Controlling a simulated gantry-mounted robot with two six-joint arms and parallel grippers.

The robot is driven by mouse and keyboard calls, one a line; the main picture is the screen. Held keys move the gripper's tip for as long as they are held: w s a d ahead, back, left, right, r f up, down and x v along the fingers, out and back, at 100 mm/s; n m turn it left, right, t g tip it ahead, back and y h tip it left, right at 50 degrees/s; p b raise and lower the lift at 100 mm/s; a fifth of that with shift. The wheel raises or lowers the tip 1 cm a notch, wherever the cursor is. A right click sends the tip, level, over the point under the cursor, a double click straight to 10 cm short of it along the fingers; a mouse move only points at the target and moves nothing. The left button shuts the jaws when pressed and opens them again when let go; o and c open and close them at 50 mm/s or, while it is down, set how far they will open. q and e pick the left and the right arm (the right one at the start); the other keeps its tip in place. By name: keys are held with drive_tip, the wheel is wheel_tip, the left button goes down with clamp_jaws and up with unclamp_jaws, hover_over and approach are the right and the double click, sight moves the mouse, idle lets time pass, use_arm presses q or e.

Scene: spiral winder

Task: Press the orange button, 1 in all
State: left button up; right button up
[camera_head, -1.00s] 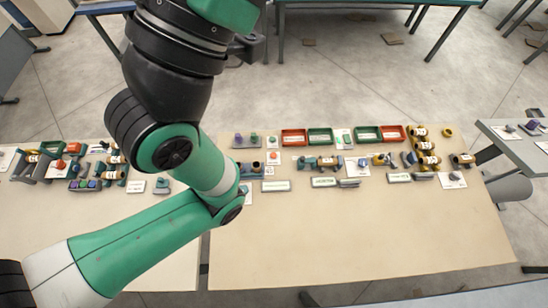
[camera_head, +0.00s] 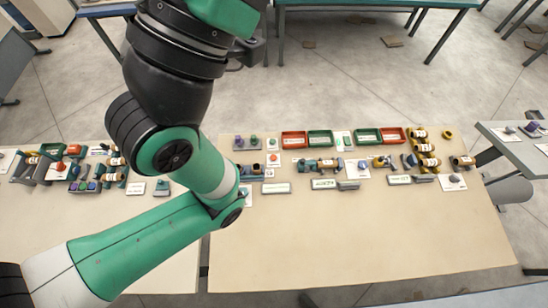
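A small orange button (camera_head: 273,158) sits on a white card near the back left of the right-hand table. A second orange-red round piece (camera_head: 60,165) sits on a white card among the parts on the left-hand table. They are too small to tell whether either is pressed. One green and black arm of mine crosses the left half of the view, over the gap between the tables. No fingertips of either gripper show. The arm hides part of both tables.
Red trays (camera_head: 293,139) and green trays (camera_head: 320,138) line the back of the right-hand table (camera_head: 365,235). Several small spools, labels and grey blocks stand before them. The front of this table is clear. Another table (camera_head: 520,150) stands at the far right.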

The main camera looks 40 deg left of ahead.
use_arm(q)
clamp_jaws()
idle(1.4)
